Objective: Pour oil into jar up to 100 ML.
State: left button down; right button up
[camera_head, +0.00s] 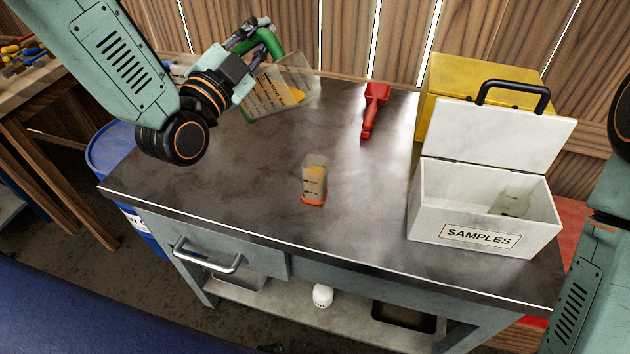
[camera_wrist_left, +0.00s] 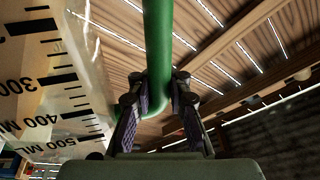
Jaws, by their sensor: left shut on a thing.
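My left gripper (camera_head: 257,38) is shut on the green handle (camera_wrist_left: 158,50) of a clear measuring jug (camera_head: 284,90). The jug is held tilted above the back left of the workbench, with amber oil showing inside it. In the left wrist view, the jug (camera_wrist_left: 40,85) shows black marks up to 500 ML beside the fingers. A small clear jar (camera_head: 314,180) with an orange base stands on the bench, to the right of and in front of the jug, apart from it. Amber colour shows in the jar, but its level is not clear. My right gripper is out of view.
A white SAMPLES box (camera_head: 478,216) with its lid open stands at the right, with a clear container (camera_head: 511,203) inside. A red tool (camera_head: 373,108) lies at the back, near a yellow box (camera_head: 478,80). The bench top (camera_head: 225,175) is clear around the jar.

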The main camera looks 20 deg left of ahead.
pick_arm(q)
jog(key=shift+w+a+f+n+y, duration=0.3)
jog(key=shift+a+n, duration=0.2)
jog(key=shift+n, duration=0.35)
jog(key=shift+w+a+f+n+y, duration=0.1)
jog(key=shift+a+f+n+y, duration=0.1)
jog(key=shift+a+f+n, duration=0.45)
jog(key=f+n+g+b, duration=0.1)
jog(key=f+n, duration=0.2)
jog(key=n, duration=0.1)
jog(key=f+n+g+y+b, duration=0.1)
jog(key=f+n, duration=0.2)
jog(key=f, duration=0.1)
jog(key=shift+w+a+n, duration=0.2)
jog(key=shift+n, duration=0.2)
jog(key=shift+f+n, duration=0.5)
jog(key=shift+f, duration=0.05)
